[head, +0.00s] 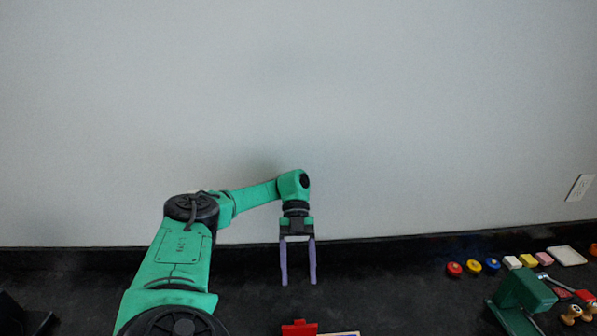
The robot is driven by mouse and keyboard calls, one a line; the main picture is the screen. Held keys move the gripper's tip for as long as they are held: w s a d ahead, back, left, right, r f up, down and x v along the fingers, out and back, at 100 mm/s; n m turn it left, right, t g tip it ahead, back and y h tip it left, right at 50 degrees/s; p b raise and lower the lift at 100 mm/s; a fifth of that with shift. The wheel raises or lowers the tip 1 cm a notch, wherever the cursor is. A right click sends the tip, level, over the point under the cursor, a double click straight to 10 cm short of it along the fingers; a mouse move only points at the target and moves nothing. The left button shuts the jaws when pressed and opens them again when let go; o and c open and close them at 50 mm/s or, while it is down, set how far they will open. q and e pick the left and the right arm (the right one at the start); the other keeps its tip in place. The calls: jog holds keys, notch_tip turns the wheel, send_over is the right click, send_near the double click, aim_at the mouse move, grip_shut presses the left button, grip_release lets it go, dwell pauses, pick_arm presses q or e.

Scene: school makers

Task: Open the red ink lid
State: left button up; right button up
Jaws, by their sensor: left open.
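My left gripper (298,278) hangs pointing down in the middle of the head view, its two purple fingers apart with nothing between them. A red object (299,328) lies below it at the bottom edge of the picture and is partly cut off. A small round red pot-like piece (454,269) stands to the right on the dark surface, well apart from the gripper. I cannot tell which of these is the red ink, or how its lid stands. My right gripper is not in view.
Round yellow (472,266) and blue (491,265) pieces stand beside the round red one. Several pale blocks (512,262), a white tray (567,256) and a dark green device (522,297) are at the right. A plain wall (400,120) rises behind.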

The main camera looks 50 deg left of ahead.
pick_arm(q)
notch_tip(320, 180, up, 6)
jog(key=p, duration=0.3)
